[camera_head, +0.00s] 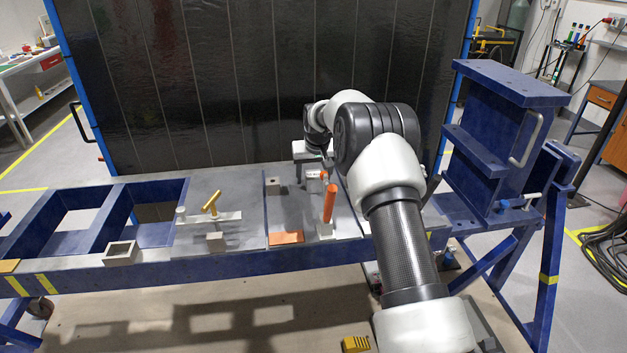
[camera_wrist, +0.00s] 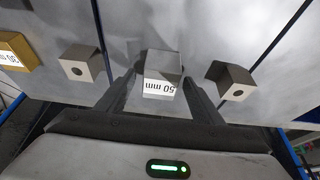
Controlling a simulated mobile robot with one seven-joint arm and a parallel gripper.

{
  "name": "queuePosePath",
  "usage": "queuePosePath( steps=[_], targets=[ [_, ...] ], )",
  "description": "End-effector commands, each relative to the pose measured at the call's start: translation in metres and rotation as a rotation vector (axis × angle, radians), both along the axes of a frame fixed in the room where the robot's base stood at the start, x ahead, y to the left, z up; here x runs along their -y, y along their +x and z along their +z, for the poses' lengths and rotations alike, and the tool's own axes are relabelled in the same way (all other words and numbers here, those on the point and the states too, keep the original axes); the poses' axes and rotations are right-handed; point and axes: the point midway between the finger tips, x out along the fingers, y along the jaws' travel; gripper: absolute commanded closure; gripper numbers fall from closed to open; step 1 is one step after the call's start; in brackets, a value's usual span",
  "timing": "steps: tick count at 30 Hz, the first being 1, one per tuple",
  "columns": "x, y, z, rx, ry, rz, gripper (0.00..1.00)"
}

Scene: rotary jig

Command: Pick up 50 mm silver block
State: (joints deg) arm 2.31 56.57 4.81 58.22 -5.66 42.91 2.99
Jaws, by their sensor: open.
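The 50 mm silver block (camera_wrist: 162,68) is in the wrist view, a grey cube with a white "50 mm" label on its near face. It sits on the grey plate between the two fingers of my gripper (camera_wrist: 161,82). The fingers are apart, one on each side of the block, with narrow gaps showing; I cannot tell their height relative to it.
Two grey blocks with holes (camera_wrist: 80,65) (camera_wrist: 232,82) flank the fingers, and a gold 30 mm block (camera_wrist: 14,52) lies farther left. In the head view, an orange handle (camera_head: 330,203) stands up on the blue bench. A dark panel (camera_head: 230,80) rises behind, and a blue frame (camera_head: 505,130) stands right.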

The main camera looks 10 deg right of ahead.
Motion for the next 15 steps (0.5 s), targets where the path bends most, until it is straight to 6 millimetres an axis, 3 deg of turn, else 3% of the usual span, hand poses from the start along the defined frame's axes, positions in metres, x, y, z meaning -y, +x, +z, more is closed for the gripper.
queuePosePath(
  steps=[8,15],
  targets=[
    [-0.0002,0.0016,-0.0027,0.001,0.000,0.000,0.39],
    [-0.0001,0.0014,-0.0026,0.001,0.000,0.000,0.80]
  ],
)
